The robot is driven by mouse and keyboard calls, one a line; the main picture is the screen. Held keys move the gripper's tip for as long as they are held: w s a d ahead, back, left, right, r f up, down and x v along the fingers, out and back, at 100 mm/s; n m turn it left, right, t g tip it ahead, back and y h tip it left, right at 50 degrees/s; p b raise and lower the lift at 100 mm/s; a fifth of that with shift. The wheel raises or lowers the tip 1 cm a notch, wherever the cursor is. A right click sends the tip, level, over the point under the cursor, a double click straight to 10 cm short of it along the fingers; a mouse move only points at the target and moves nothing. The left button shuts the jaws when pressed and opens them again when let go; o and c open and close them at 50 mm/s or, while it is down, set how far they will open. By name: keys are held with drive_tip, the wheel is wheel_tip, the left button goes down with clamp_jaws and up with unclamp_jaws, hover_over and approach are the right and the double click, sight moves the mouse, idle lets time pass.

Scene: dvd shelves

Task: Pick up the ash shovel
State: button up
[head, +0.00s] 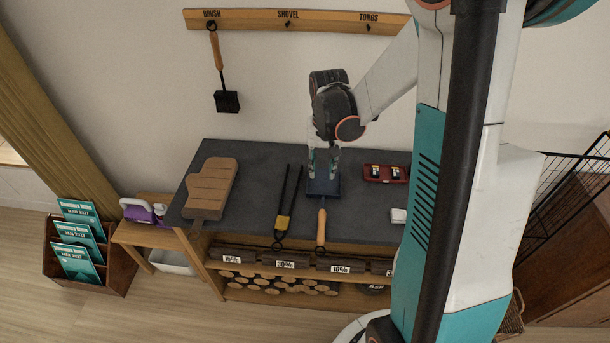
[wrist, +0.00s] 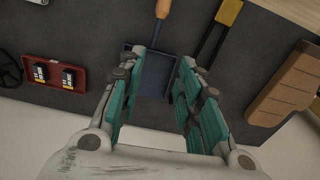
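The ash shovel lies on the dark tabletop, its dark blue pan (head: 325,187) toward the wall and its wooden handle (head: 321,222) toward the front edge. In the wrist view the pan (wrist: 156,74) shows between my fingers, with part of the handle at the top edge. My gripper (head: 323,172) points down over the pan. Its two teal-padded fingers (wrist: 162,60) are apart with nothing between them. I cannot tell how far above the pan the fingertips are.
A red tray (head: 385,174) sits to the right. A rail (head: 250,21) holds a hanging wood-handled tool (head: 226,101) under BRUSH; the SHOVEL hook is empty.

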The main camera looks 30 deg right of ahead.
drive_tip(key=d+f, duration=0.1)
drive_tip(key=f, duration=0.1)
drive_tip(key=b, duration=0.3)
hover_over(323, 199)
wheel_tip(323, 199, down, 8)
drive_tip(key=shift+w+d+f, duration=0.1)
drive_tip(key=shift+d, duration=0.05)
drive_tip(key=shift+s+a+f+b, duration=0.1)
drive_tip(key=shift+f+b, duration=0.6)
drive_tip(key=shift+f, duration=0.65)
drive_tip(key=shift+s+a+f+b, duration=0.1)
drive_tip(key=shift+f+b, duration=0.55)
drive_tip(key=shift+f, duration=0.7)
drive_tip(key=shift+r, duration=0.1)
clamp_jaws()
